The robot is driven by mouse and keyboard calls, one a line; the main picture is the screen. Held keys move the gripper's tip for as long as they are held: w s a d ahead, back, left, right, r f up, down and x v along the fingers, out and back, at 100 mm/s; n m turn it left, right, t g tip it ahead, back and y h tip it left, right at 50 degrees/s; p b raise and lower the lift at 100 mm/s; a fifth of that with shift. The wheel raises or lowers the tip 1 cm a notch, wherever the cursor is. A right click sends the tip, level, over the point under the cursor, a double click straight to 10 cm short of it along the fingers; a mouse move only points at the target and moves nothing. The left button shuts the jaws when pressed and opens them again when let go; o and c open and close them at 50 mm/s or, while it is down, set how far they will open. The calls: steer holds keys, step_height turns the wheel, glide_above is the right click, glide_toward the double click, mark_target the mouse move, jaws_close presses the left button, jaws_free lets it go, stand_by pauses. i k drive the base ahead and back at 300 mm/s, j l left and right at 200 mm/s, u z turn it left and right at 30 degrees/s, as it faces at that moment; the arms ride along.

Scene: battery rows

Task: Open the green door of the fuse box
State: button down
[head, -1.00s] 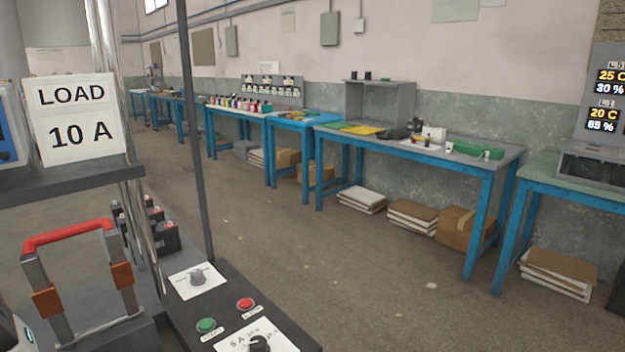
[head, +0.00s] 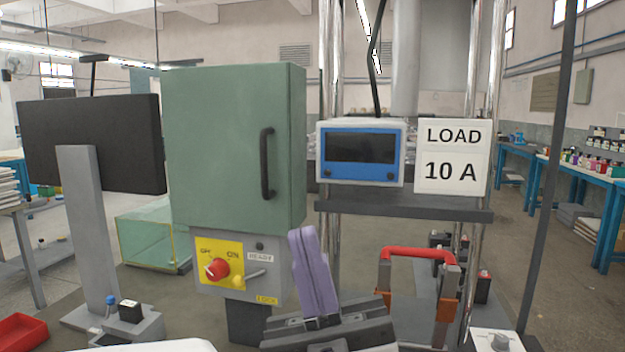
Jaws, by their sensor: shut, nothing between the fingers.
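The fuse box (head: 183,150) stands left of centre in the head view, facing me at a slight angle. Its green door (head: 225,140) is shut flat against the box. A black vertical bar handle (head: 267,163) sits near the door's right edge, and nothing touches it. Below the door, a grey panel carries a yellow plate marked OFF and ON with a red rotary knob (head: 217,268). Beside the knob are a small lever (head: 257,272), a READY label and a LOCK label. I cannot tell the knob's exact setting. My gripper is not in view.
A purple upright piece on a dark base (head: 315,275) stands low in front of the box's right side. A red-handled frame (head: 415,255) and a shelf with a blue meter (head: 361,150) are right. A black monitor (head: 90,145) and a glass tank (head: 150,238) are left.

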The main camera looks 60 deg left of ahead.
mark_target(227, 127)
steer(key=u, duration=1.5)
